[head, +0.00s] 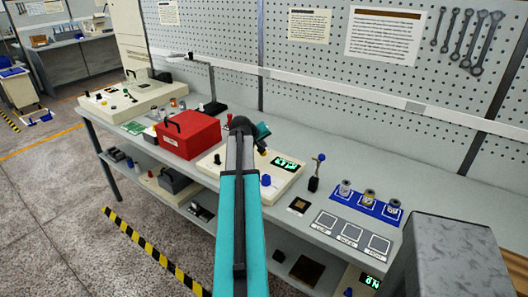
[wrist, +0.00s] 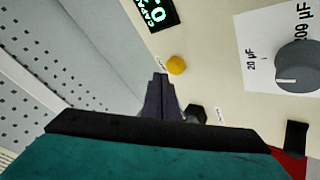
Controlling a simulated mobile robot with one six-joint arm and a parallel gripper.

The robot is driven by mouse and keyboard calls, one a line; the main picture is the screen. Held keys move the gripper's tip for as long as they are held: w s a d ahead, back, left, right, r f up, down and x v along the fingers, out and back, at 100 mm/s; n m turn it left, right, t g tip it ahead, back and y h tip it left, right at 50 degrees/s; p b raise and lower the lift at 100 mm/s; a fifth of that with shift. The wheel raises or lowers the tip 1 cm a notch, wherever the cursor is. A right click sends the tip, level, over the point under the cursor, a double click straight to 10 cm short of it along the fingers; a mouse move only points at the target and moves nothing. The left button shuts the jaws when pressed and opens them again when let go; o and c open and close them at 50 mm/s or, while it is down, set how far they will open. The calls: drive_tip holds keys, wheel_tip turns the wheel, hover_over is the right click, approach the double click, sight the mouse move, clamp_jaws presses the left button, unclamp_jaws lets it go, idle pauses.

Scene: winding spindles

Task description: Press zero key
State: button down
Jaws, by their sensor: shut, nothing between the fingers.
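A cream meter panel (head: 287,181) stands on the bench with a lit green display (head: 288,163). In the wrist view the display (wrist: 155,12) is at the top. Below it a round yellow key (wrist: 177,65) sits on the panel with a small label beside it, too small to read. My gripper (wrist: 160,76) is shut and empty; its dark fingertips are just left of and below the yellow key in the picture. Whether they touch the panel I cannot tell. In the head view my gripper (head: 262,148) is over the panel, partly hidden by my arm.
A black knob (wrist: 195,113) is right of my fingers, and a grey dial (wrist: 298,68) is further right. A red box (head: 190,135) stands left of the meter. A small lever (head: 316,172) and a blue spindle rack (head: 366,205) are to the right.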

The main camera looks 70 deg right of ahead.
drive_tip(key=shift+f, duration=0.15)
idle(0.5)
drive_tip(key=shift+w+f+b, duration=0.15)
drive_tip(key=shift+f+b, duration=0.15)
drive_tip(key=shift+f+b, duration=0.3)
drive_tip(key=shift+f, duration=0.2)
idle(1.2)
drive_tip(key=shift+r, duration=0.15)
drive_tip(key=shift+r+p, duration=0.5)
drive_tip(key=shift+r, duration=0.3)
idle(0.3)
drive_tip(key=shift+r+p, duration=1.3)
drive_tip(key=shift+r, duration=1.2)
